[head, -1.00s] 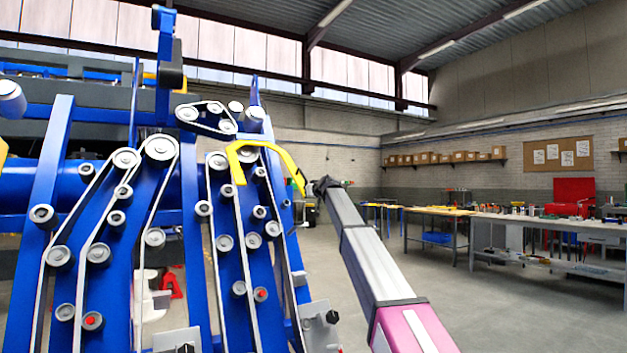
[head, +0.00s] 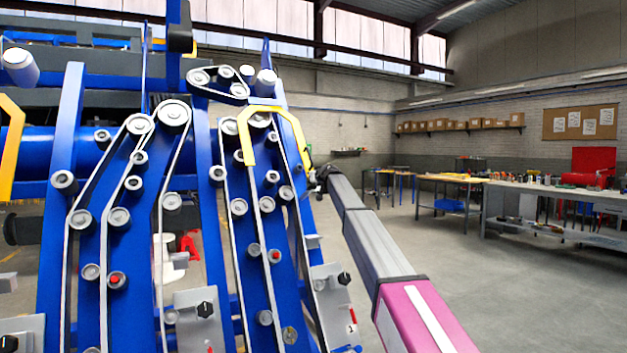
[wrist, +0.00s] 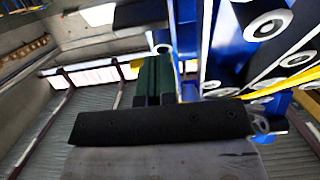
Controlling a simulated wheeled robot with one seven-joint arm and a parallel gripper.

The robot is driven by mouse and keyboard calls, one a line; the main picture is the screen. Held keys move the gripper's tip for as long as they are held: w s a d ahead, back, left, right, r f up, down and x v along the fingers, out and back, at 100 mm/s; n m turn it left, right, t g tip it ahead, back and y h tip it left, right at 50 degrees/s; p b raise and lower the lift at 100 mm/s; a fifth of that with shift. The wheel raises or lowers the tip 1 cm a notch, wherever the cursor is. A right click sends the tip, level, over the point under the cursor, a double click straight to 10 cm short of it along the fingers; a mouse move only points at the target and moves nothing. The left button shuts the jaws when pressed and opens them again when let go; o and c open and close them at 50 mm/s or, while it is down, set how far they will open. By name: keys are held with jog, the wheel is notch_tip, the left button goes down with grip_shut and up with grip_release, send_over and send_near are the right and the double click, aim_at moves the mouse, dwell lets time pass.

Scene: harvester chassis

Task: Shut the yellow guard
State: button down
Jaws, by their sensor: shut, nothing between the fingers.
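The yellow guard (head: 272,108) is a bent yellow bar. It arches over the upper end of the right-hand belt row on the blue chassis in the head view. Its right leg runs down towards my gripper (head: 316,171), which is small and dark there, close beside the leg's lower end. I cannot tell whether they touch. In the wrist view my gripper's dark green fingers (wrist: 154,78) are together with nothing between them. A yellow bar, likely the guard (wrist: 283,86), shows to their right, partly hidden by the dark gripper body.
The blue chassis (head: 140,235) with pulleys and belts fills the left. Grey brackets (head: 332,296) stick out low on it. Another yellow piece (head: 12,145) is at the left edge. Workbenches (head: 560,205) stand far right, with open floor (head: 500,290) before them.

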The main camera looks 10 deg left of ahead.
jog(key=f+v, duration=0.2)
jog(key=v, duration=1.1)
jog(key=w+r+g+h, duration=0.3)
jog(key=w+r+g, duration=0.1)
jog(key=r, duration=0.6)
jog(key=x, duration=0.9)
jog(key=a+x, duration=0.1)
jog(key=x, duration=0.3)
jog(key=shift+a+f, duration=0.1)
jog(key=shift+f, duration=0.05)
